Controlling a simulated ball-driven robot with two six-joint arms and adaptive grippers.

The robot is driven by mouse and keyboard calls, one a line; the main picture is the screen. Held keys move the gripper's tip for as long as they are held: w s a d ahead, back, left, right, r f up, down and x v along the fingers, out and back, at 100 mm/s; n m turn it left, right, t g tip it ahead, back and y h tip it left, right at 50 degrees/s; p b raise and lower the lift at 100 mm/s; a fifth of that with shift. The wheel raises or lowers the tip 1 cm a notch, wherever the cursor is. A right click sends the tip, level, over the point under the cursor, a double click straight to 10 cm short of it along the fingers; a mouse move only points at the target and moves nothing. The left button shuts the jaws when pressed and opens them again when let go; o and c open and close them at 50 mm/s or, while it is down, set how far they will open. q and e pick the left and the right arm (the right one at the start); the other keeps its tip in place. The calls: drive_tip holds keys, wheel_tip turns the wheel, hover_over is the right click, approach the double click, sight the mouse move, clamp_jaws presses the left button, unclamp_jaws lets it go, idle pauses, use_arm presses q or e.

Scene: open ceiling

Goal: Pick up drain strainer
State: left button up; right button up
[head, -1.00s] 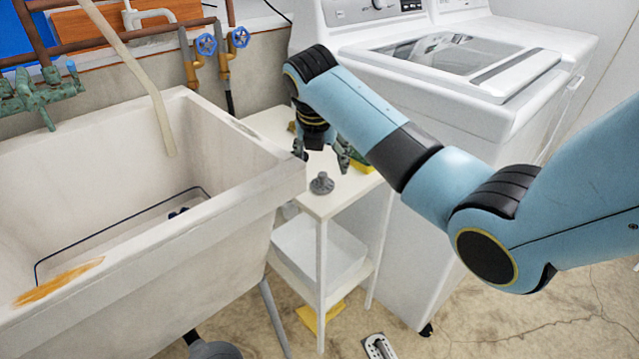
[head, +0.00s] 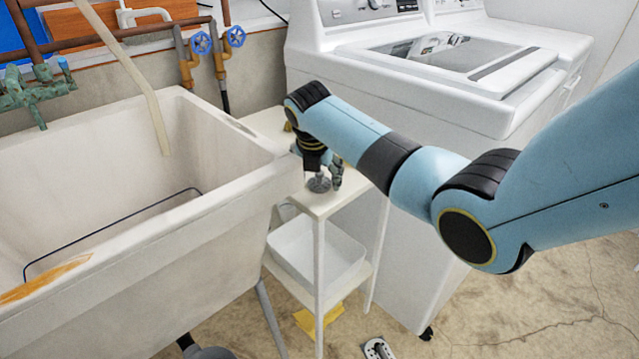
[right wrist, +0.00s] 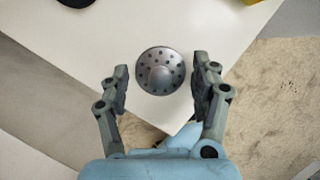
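The drain strainer (head: 319,183) is a small grey metal disc with a knob, on the top of the white shelf stand (head: 322,204) near its front corner. In the right wrist view the strainer (right wrist: 160,72) shows as a round perforated cup lying between the two fingers. My right gripper (head: 322,172) is right above it, pointing down; the right wrist view shows the gripper (right wrist: 161,85) open, with a gap on both sides of the strainer. My left gripper is not in view.
The large utility sink (head: 230,200) stands close on the left, its rim beside the stand. A white bin (head: 318,252) sits on the lower shelf. The washing machine (head: 440,110) is behind on the right. A yellow item (right wrist: 252,2) is at the wrist view's top edge.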

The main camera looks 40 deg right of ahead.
drive_tip(key=c, duration=0.7)
